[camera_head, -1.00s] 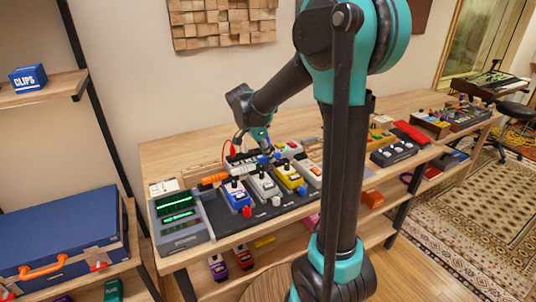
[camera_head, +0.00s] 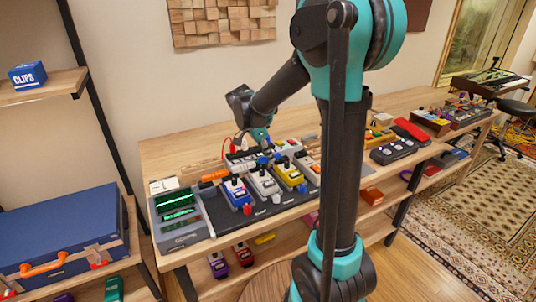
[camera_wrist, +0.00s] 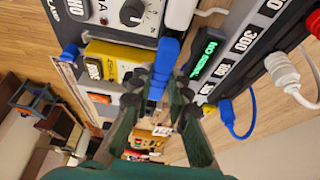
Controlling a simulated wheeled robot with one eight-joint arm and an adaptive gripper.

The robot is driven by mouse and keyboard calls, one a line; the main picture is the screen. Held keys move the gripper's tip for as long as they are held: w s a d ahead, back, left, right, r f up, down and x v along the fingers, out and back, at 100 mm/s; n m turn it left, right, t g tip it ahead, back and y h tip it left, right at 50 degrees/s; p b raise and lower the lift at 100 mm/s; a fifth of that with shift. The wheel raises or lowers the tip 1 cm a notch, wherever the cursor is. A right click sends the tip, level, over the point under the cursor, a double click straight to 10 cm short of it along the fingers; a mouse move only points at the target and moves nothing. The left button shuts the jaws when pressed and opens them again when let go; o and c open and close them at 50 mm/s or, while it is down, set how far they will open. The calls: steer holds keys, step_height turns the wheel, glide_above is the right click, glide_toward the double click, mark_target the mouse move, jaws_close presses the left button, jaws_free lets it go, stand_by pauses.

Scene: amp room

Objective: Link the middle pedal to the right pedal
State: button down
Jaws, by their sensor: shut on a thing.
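The grey middle pedal (camera_head: 263,182) stands on the dark pedalboard between the blue pedal (camera_head: 236,192) and the yellow right pedal (camera_head: 289,173). In the wrist view the grey pedal (camera_wrist: 120,14) with its black knob is at the top, and the yellow pedal (camera_wrist: 108,58) is left of my gripper. My gripper (camera_wrist: 160,82) is shut on a blue plug (camera_wrist: 166,56), which lies beside the pedals' ends. Whether the plug sits in a jack cannot be told. Another blue plug (camera_wrist: 70,51) shows at the yellow pedal's far left.
A power unit with a green display (camera_wrist: 204,54) and numbered labels lies right of the plug. A blue cable (camera_wrist: 252,115) and a white plug (camera_wrist: 283,72) run from it. A meter box (camera_head: 178,215) stands left of the board. Bare tabletop (camera_head: 175,152) lies behind.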

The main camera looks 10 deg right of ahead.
steer(key=shift+f, duration=0.2)
stand_by(0.6)
steer(key=c, duration=1)
jaws_free()
steer(key=shift+r, duration=0.1)
steer(key=shift+r, duration=3.45)
